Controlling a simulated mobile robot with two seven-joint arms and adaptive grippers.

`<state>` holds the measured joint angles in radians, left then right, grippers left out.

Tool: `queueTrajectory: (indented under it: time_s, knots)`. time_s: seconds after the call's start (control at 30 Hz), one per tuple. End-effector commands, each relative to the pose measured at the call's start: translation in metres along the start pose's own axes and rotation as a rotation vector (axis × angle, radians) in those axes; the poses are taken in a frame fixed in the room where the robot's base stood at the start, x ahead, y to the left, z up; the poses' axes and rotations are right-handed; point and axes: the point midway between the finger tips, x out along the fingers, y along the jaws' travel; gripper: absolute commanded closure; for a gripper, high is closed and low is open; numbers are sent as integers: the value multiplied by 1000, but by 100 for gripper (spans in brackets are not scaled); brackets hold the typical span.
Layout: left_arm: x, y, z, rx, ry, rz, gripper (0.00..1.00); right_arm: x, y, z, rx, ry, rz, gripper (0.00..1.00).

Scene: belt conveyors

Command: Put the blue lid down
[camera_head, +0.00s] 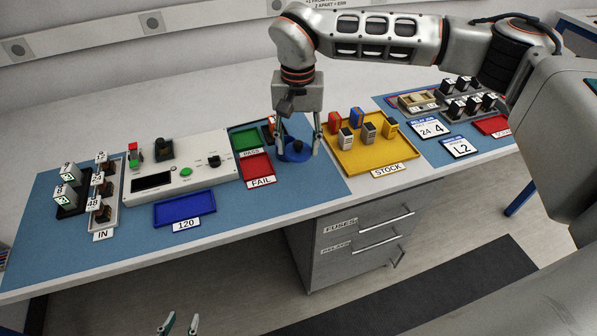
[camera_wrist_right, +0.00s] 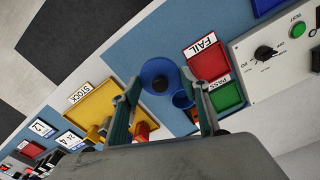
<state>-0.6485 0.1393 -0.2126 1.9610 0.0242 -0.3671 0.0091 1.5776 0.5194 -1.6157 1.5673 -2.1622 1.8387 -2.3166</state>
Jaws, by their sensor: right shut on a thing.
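The blue lid (camera_head: 294,155), a round disc with a dark knob, is low over the blue mat between the FAIL tray and the yellow STOCK tray. My right gripper (camera_head: 297,150) points down with its fingers on either side of the lid, shut on it. The wrist view shows the lid (camera_wrist_right: 160,68) between the fingertips (camera_wrist_right: 166,88). I cannot tell whether the lid touches the mat. A second blue round piece (camera_wrist_right: 183,100) shows beside the lid there, partly hidden by a finger. My left gripper (camera_head: 180,325) shows only two spread fingertips at the bottom edge, empty.
The red FAIL tray (camera_head: 258,169) and green PASS tray (camera_head: 245,139) are left of the lid. The yellow STOCK tray (camera_head: 375,164) with several small blocks is right of it. A tester box (camera_head: 196,174) and blue 120 tray (camera_head: 184,209) stand further left. The bench front edge is close.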

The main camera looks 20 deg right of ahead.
Motion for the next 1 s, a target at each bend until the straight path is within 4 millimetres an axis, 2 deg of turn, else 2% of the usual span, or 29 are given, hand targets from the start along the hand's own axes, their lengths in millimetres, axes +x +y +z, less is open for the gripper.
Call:
queueTrajectory:
  time_s: [0.03,0.2,0.47,0.7,1.0]
  knots:
    - [0,0,0,0,0,0,68,14,0,1,0,-5,1,70]
    - [0,0,1,0,0,0,68,44,0,1,0,-3,1,70]
    - [1,0,1,1,0,0,68,61,0,0,0,0,-1,70]
    - [1,0,2,1,-1,0,68,94,0,0,1,-2,1,70]
    - [1,0,2,1,-1,0,68,99,0,0,0,1,-1,70]
